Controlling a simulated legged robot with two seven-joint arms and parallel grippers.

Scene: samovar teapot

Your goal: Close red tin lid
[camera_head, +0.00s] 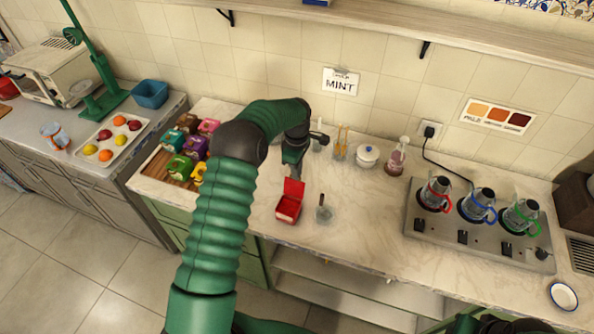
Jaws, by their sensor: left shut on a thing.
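The red tin (288,209) sits open on the marble counter, near its front edge. Its red lid (294,188) stands raised at the back of the tin. My left gripper (294,174) reaches down from above and behind, with its fingertips at the top edge of the lid. It is shut on the lid, though the fingertips are small and partly hidden here. My right gripper is not in view; dark and green parts of my body show at the bottom edge.
Behind are a white lidded pot (367,156) and a glass flask (396,160). Colored tins (194,147) stand left on a wooden tray; a stove (470,232) with several pots is right.

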